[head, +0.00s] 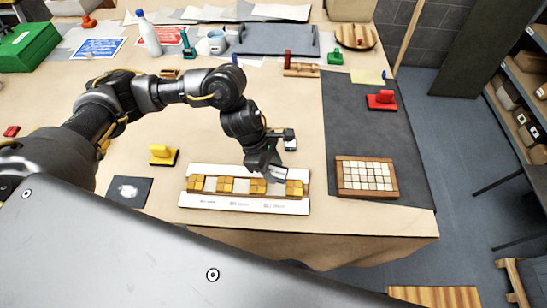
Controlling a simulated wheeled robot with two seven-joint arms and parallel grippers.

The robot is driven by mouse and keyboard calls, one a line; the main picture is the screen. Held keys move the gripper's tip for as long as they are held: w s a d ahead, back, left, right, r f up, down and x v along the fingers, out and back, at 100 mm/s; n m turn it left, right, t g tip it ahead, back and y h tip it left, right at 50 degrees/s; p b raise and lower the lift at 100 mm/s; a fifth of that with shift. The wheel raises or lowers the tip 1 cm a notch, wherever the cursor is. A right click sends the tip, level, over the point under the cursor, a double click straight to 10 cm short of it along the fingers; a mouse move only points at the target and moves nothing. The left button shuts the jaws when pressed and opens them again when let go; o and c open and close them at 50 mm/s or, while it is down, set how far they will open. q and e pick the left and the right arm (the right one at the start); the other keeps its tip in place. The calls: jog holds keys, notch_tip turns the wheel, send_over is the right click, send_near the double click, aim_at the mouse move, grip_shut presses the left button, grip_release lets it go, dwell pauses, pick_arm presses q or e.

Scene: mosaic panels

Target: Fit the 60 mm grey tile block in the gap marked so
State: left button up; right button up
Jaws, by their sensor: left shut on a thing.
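A white panel (190,200) lies near the table's front edge. It carries a row of yellow-brown tile blocks (226,185) with pale gaps between them, such as one pale gap (210,184) toward the left. Small printed marks (238,204) run below the row, too small to read. My left gripper (270,174) points down over the right part of the row. It is shut on a pale grey block, the grey tile block (280,177), mostly hidden by the fingers. I cannot tell whether the block touches the panel. My right gripper is not in view.
A wooden tray of pale tiles (367,177) stands on a dark mat (408,178) at right. Bottle and cup stand at the back.

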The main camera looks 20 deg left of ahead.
pick_arm(q)
jog(key=shift+s+d+r+n+t+p, duration=0.1)
jog(key=shift+s+r+n+t+p, duration=0.1)
jog(key=shift+n+p, duration=0.25)
jog(key=shift+s+r+n+t+p, duration=0.1)
jog(key=shift+s+n+t+p, duration=0.1)
jog(key=shift+n, duration=0.35)
jog(key=shift+f+n, duration=0.25)
jog(key=shift+n, duration=0.25)
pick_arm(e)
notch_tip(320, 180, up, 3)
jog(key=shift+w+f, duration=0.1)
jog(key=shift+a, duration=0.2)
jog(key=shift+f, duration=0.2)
